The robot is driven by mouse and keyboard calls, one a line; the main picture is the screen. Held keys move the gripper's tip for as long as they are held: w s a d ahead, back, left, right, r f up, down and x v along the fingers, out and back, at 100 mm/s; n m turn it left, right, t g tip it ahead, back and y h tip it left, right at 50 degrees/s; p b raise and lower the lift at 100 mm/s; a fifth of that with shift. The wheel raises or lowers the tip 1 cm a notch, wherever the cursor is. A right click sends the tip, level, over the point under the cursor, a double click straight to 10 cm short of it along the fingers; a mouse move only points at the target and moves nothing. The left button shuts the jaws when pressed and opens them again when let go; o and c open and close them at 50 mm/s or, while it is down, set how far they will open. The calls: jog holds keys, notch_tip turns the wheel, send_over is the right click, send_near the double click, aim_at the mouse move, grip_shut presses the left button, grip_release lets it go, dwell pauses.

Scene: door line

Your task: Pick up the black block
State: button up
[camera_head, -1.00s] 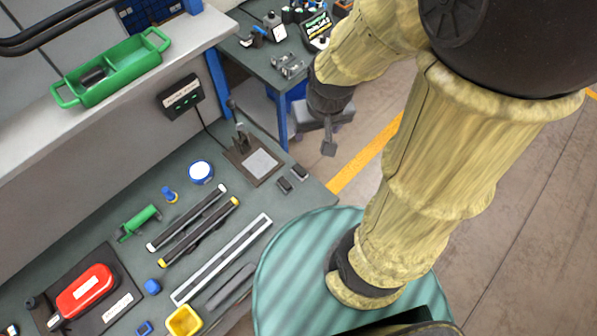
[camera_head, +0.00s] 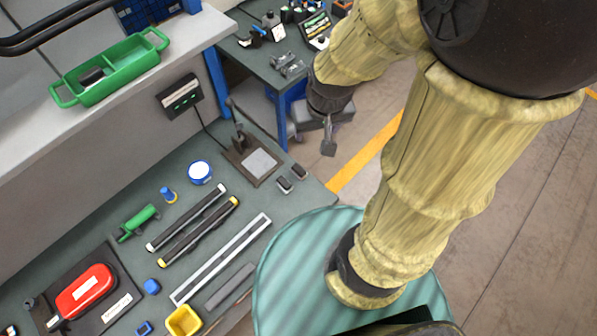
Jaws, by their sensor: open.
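Two small dark blocks lie on the grey-green bench, a nearer one (camera_head: 284,184) and a farther one (camera_head: 299,172), just right of a dark stand with a pale square plate. Another dark block (camera_head: 92,78) lies in the green two-handled tray (camera_head: 122,75) on the upper shelf. I cannot tell which of these is the black block. My gripper (camera_head: 328,149) hangs beyond the bench's right end, above the floor, apart from all of them. It is open, with nothing visible in it; its fingers look small and are seen partly edge-on.
The bench (camera_head: 235,190) holds the stand (camera_head: 258,163), a blue-white round tin (camera_head: 200,172), long bars, a red case (camera_head: 85,290) and a yellow bin (camera_head: 184,321). A second bench (camera_head: 255,60) with small items stands behind. Open floor lies right, with a yellow line (camera_head: 368,158).

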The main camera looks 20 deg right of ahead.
jog(key=s+b+x, duration=0.2)
jog(key=b+x, duration=0.6)
jog(key=s+f+b+x, duration=0.1)
jog(key=b+x, duration=0.7)
jog(key=x, duration=0.1)
jog(key=shift+s+b, duration=0.35)
jog(key=shift+b, duration=0.05)
jog(key=shift+r, duration=0.2)
jog(key=shift+c, duration=0.2)
